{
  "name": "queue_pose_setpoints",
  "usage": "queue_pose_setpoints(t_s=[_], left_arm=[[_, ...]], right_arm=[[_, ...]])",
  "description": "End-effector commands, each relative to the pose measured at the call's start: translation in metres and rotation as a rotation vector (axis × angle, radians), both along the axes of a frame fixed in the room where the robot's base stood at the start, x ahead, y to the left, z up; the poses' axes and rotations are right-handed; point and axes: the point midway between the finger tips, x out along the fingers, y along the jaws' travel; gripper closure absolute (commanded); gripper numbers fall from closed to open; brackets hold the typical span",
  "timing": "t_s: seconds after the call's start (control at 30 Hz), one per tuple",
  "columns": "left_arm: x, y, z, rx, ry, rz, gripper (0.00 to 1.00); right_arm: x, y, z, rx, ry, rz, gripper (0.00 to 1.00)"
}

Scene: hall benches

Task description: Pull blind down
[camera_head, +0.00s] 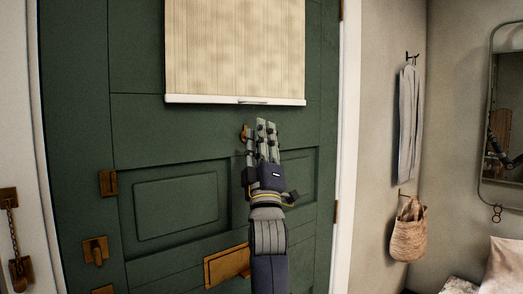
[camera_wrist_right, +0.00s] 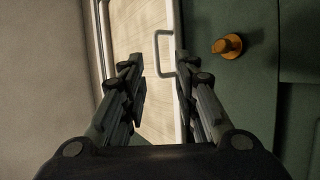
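A beige pleated blind (camera_head: 235,48) hangs over the upper part of a green door (camera_head: 70,130). A white bar (camera_head: 200,99) runs along its lower edge, with a small pull handle (camera_head: 254,101) near the middle. My right gripper (camera_head: 263,124) points up just below the bar in the head view. In the right wrist view its two fingers (camera_wrist_right: 157,62) are open, with a clear gap between them. The looped handle (camera_wrist_right: 163,32) shows in that gap, just beyond the fingertips, and does not appear gripped. My left gripper is in neither view.
A brass knob (camera_wrist_right: 228,46) on the door is close to the right gripper. A brass mail slot (camera_head: 224,267) and latches (camera_head: 95,250) are lower on the door. A towel (camera_head: 408,125), a basket (camera_head: 409,230) and a mirror (camera_head: 505,120) hang at right.

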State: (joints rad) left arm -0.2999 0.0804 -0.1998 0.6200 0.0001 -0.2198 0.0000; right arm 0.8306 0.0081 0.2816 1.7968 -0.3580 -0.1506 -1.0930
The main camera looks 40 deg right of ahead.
Motion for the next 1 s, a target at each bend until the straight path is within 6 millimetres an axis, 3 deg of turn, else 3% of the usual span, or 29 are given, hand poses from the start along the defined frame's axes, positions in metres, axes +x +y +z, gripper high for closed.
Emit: queue_pose_setpoints(t_s=[0.23,0.9,1.0], left_arm=[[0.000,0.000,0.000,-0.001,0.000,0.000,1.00],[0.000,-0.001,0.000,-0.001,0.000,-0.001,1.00],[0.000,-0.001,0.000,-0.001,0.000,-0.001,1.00]], right_arm=[[-0.018,0.011,-0.026,0.000,0.002,0.000,0.72],[-0.022,0.013,-0.031,0.000,0.002,0.001,0.72],[-0.018,0.015,-0.042,0.015,0.028,0.018,0.72]])
